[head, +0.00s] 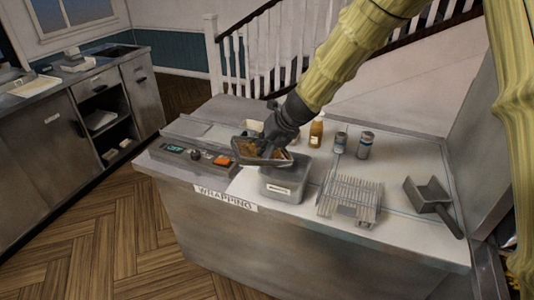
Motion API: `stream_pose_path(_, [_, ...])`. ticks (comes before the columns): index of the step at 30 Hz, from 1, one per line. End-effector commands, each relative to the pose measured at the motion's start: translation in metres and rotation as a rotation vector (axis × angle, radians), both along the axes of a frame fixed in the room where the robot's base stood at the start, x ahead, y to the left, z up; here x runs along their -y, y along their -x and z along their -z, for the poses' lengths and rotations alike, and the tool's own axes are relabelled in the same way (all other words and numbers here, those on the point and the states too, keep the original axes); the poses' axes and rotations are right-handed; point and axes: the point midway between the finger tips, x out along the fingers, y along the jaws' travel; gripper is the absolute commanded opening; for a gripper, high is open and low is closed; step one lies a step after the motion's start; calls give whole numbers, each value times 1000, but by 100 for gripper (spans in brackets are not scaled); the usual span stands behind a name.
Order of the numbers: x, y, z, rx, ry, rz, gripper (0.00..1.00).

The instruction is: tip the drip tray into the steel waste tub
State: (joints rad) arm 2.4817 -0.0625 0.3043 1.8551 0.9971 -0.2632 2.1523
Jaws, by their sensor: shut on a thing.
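My gripper (272,127) is at the end of my arm over the counter, shut on the drip tray (246,159). The drip tray is a shallow dark metal tray with brownish contents. It is held above the counter, just left of and partly over the steel waste tub (287,184). It looks tilted, but how far is hard to tell. The tub is a grey open box with a small white label, standing near the counter's front edge. The tub's inside is partly hidden behind the tray and gripper. The fingertips are too small to make out clearly.
A wire rack (349,196) and a dark scoop (430,195) lie right of the tub. An amber bottle (316,133) and two cans (365,145) stand behind. A control panel with an orange switch (222,160) is at left. A railing (262,60) rises behind the counter.

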Motion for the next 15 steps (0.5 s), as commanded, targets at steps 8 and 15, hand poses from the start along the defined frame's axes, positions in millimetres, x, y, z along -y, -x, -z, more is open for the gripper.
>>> stream_pose_path(8, [-2, -1, -4, -52, -129, -7, 0])
stream_pose_path(15, [-1, -1, -14, -101, -235, -11, 0])
